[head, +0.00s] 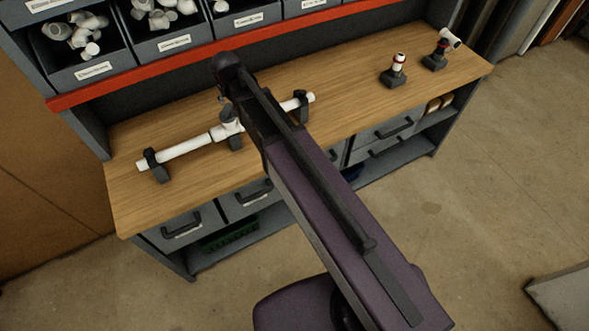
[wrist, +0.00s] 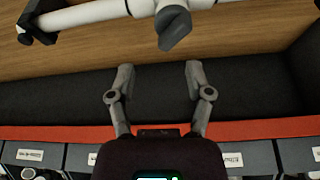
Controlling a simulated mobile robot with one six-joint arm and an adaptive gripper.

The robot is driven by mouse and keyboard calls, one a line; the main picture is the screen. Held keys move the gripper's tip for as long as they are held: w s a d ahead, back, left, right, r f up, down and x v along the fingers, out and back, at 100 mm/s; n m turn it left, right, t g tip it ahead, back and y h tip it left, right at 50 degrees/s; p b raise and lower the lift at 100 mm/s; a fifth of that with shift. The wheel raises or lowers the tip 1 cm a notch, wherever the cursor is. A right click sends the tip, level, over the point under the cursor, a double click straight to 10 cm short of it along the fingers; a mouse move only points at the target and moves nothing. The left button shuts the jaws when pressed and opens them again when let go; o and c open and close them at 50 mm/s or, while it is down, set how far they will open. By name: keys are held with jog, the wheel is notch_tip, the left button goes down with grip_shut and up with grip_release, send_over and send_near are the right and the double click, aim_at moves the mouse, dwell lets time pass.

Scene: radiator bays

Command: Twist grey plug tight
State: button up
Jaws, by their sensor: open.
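A white pipe (head: 185,149) lies across black clamps on the wooden bench, with a tee fitting near its middle, partly behind my arm. The grey plug (wrist: 175,28) shows at the tee in the wrist view; I cannot tell how far it is screwed in. A grey part at the tee (head: 226,112) in the head view is probably the same plug. My gripper (wrist: 159,72) is open and empty, its two fingers apart, with the plug beyond the fingertips and slightly right. In the head view my arm hides the gripper.
Black clamps (head: 155,165) hold the pipe. Two fittings on dark stands (head: 393,76) (head: 435,62) stand at the bench's right. A red rail (head: 160,63) and labelled bins of white fittings line the back. The bench (head: 340,95) between is clear.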

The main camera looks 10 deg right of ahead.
jog(key=s+d+f+g+b, duration=0.1)
jog(key=s+d+f+b, duration=0.6)
jog(key=f+b, duration=0.3)
jog(key=s+d+f+m+g+b, duration=0.1)
jog(key=s+d+f+g+b, duration=0.1)
jog(key=s+d+f+b, duration=0.6)
jog(key=shift+s+d+f+h+b, duration=0.25)
jog(key=shift+d+f+b, duration=0.75)
jog(key=shift+f+b, duration=1.05)
jog(key=shift+w+f+p, duration=0.1)
jog(key=shift+f+p, duration=0.3)
jog(key=shift+p, duration=0.1)
notch_tip(320, 180, up, 26)
jog(key=m+g+p, duration=0.1)
jog(key=m+p, duration=0.5)
jog(key=p, duration=2)
send_over(226, 109)
jog(key=shift+w+a+r, duration=0.1)
jog(key=shift+r, duration=0.05)
jog(key=shift+f, duration=0.25)
notch_tip(226, 109, down, 13)
jog(key=b, duration=1.3)
jog(key=shift+f, duration=0.15)
